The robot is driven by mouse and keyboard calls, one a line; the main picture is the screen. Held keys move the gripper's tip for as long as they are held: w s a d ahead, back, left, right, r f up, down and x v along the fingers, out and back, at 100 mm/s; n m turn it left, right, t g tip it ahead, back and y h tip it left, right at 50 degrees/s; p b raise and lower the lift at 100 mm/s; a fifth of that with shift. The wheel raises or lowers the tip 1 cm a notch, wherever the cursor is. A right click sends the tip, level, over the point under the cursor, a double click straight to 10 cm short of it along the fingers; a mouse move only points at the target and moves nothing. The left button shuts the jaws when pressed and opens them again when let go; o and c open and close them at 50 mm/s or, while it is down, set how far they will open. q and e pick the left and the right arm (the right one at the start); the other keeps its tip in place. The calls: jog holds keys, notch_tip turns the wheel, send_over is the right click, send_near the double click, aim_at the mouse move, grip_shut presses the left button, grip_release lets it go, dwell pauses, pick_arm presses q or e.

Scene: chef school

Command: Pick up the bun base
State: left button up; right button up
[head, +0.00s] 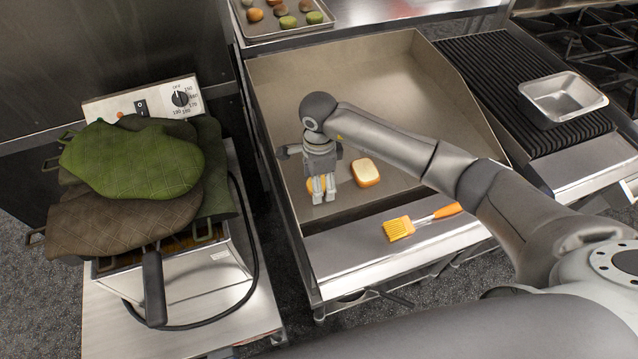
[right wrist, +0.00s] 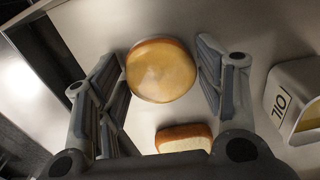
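The round bun base (right wrist: 160,70), with a pale golden face and brown rim, lies on the flat griddle. In the head view only a bit of the bun base (head: 311,185) shows beside my fingers. My right gripper (head: 324,191) points down over it. In the right wrist view the two fingers of my right gripper (right wrist: 161,58) are spread, one on each side of the bun, with a gap on the right; on the left the finger looks very close to it. Whether they touch cannot be told. My left gripper is not in view.
A bread slice (head: 366,172) lies just right of the bun. An oil container (right wrist: 297,103) stands farther right in the wrist view. A brush (head: 400,228) lies on the griddle's front ledge. Griddle walls (head: 272,150) rise around. Oven mitts (head: 130,165) cover the fryer at left.

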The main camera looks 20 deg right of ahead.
jog(key=c, duration=0.3)
jog(key=shift+c, duration=0.2)
jog(key=shift+r, duration=0.15)
jog(key=shift+r+b, duration=0.5)
jog(key=shift+b, duration=0.1)
jog(key=shift+w+r+b, duration=0.1)
jog(key=shift+r+b, duration=0.45)
jog(key=shift+r, duration=0.1)
jog(key=s+r+b, duration=0.4)
jog(key=s+r, duration=0.6)
jog(key=s, duration=0.4)
jog(key=shift+d+r, duration=0.25)
jog(key=shift+s, duration=0.1)
